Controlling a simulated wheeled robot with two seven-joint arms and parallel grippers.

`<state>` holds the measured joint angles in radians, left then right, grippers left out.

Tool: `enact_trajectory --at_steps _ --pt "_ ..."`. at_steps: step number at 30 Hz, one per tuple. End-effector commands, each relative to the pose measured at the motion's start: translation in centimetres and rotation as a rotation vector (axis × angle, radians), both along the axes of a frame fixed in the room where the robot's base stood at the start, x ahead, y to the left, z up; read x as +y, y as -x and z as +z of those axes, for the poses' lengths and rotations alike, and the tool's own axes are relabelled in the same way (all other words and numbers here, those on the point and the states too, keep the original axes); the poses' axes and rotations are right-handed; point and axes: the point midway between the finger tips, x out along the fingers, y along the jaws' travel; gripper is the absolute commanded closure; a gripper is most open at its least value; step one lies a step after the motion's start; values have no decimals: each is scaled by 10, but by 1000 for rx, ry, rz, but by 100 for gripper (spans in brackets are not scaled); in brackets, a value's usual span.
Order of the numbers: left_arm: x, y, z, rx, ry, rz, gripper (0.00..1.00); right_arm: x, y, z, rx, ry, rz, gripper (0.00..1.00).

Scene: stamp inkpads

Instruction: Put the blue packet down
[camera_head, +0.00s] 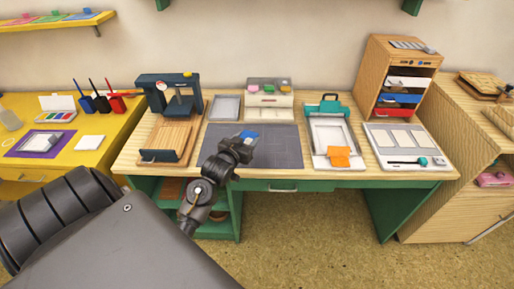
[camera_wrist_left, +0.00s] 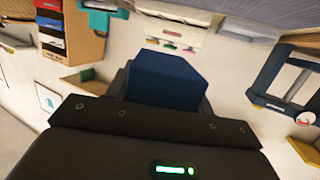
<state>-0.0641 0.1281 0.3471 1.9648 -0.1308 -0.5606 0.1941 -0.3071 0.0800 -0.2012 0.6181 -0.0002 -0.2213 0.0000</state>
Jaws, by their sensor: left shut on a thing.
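My left gripper (camera_head: 243,139) is over the dark grey mat (camera_head: 283,150) in the middle of the table. It is shut on the blue packet (camera_head: 249,134), which shows as a small blue patch at the fingertips. In the left wrist view the blue packet (camera_wrist_left: 160,78) is large and dark blue, directly in front of the gripper. The height of the packet above the mat is hard to tell. The gripper's fingertips are mostly hidden. My right gripper is not in view.
A wooden press (camera_head: 172,120) stands left of the mat and a grey tray (camera_head: 225,107) behind it. A white drawer box (camera_head: 268,101) stands at the back. A clipboard-like frame (camera_head: 331,133) with an orange piece (camera_head: 341,157) is on the right. Much of the mat is bare.

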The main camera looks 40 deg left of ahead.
Motion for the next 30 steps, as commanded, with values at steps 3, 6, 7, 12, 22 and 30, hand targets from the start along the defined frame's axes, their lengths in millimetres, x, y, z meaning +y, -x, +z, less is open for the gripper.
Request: enact_trajectory --at_steps 3,6,7,12,22,30 --pt "-1 -28 -21 3 4 1 71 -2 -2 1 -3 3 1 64" --pt "-1 -42 -39 3 2 0 71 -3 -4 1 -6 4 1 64" --pt "-1 -46 -43 1 1 -1 71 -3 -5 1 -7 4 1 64" --pt "-2 -59 -58 -1 -1 0 71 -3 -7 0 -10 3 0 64" --pt "-2 -66 -77 4 2 0 71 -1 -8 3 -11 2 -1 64" --pt "-2 -66 -97 0 -1 0 71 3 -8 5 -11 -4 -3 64"
